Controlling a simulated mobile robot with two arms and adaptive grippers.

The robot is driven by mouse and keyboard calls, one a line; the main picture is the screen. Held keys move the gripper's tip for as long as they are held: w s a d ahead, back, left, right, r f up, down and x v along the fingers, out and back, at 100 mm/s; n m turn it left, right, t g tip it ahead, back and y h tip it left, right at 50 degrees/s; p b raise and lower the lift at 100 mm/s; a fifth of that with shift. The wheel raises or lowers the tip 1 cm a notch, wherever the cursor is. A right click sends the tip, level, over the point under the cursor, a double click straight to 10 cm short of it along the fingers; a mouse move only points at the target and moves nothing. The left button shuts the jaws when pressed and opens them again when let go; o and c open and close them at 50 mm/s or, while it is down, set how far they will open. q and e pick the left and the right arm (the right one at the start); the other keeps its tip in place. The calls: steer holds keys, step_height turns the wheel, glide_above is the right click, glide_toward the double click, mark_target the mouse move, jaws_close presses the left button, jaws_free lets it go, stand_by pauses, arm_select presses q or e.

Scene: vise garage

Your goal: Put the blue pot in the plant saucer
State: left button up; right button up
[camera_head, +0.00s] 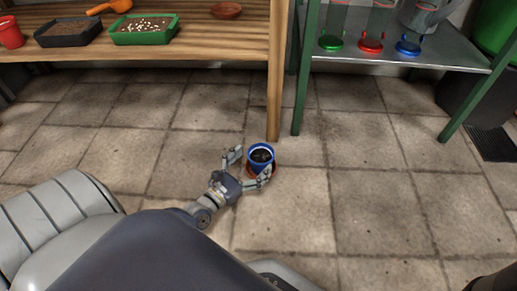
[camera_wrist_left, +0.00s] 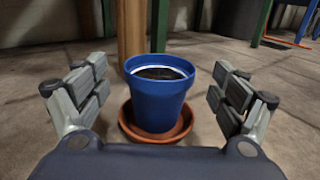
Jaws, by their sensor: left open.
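The blue pot (camera_wrist_left: 158,104), filled with dark soil, stands upright inside the terracotta plant saucer (camera_wrist_left: 134,133) on the floor, in the left wrist view. In the head view the blue pot (camera_head: 261,155) sits near the foot of a wooden table leg, with a bit of the saucer (camera_head: 249,175) showing below it. My left gripper (camera_wrist_left: 155,95) is open, with one finger on each side of the pot and a visible gap to it on both sides. It also shows in the head view (camera_head: 250,167). My right gripper is not seen.
A wooden bench (camera_head: 215,45) holds a green seed tray (camera_head: 144,38), a black tray (camera_head: 68,40), a red cup (camera_head: 10,33) and another saucer (camera_head: 226,10). A metal shelf (camera_head: 400,58) stands to the right. The tiled floor (camera_head: 370,200) right of the pot is clear.

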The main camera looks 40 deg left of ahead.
arm_select(q)
steer(key=s+p, duration=0.1)
steer(key=s, duration=0.1)
steer(key=s+p, duration=0.1)
steer(key=s, duration=0.5)
steer(key=shift+s+a+p, duration=0.2)
steer(key=shift+a+p, duration=0.05)
steer(key=shift+p, duration=0.15)
